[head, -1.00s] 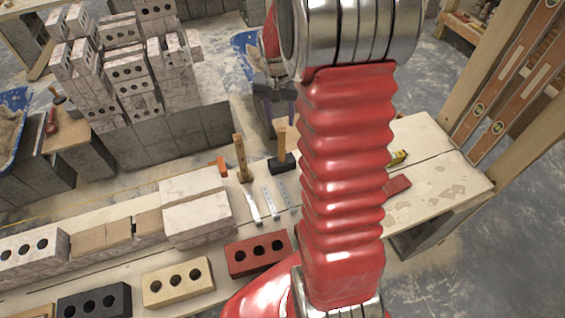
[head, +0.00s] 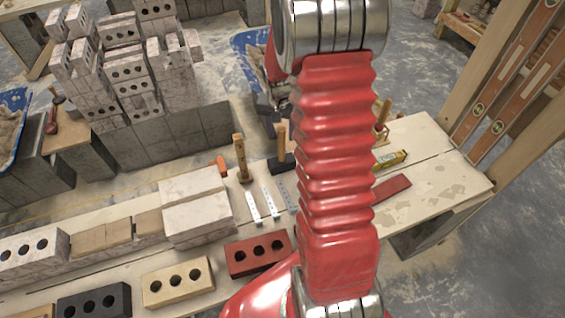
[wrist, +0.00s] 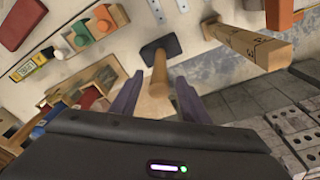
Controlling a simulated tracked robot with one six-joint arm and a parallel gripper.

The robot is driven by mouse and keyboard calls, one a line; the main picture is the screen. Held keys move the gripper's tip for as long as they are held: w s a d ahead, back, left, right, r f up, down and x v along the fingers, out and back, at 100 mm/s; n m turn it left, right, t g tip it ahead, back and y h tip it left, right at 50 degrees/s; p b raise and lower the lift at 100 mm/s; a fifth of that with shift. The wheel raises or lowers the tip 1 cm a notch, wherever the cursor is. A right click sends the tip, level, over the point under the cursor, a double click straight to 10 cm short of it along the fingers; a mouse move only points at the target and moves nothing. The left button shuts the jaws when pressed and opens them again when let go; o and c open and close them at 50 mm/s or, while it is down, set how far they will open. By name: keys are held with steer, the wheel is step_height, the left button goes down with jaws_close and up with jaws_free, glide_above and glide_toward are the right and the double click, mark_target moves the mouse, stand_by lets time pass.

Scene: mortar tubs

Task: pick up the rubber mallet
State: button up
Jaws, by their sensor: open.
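The rubber mallet stands on its black head with its wooden handle pointing up. In the head view, its handle (head: 281,138) shows just left of my red arm, on the plank bench. In the wrist view, the black head (wrist: 172,45) lies beyond my fingers and the handle (wrist: 160,72) points toward me. My gripper (wrist: 160,88) is open, with its purple-grey fingers on either side of the handle's near end in the picture. I cannot tell whether they touch it.
An upright wooden tool (head: 241,160) stands close left of the mallet. Metal strips (head: 268,202) lie in front. A yellow level (head: 390,160) and a red block (head: 392,188) lie to the right. A wooden tray (wrist: 90,95) with coloured items is left in the wrist view.

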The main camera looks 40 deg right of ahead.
mark_target(282, 149)
steer(key=shift+d+f, duration=0.15)
steer(key=shift+f, duration=1.8)
steer(key=shift+c, duration=0.3)
jaws_close()
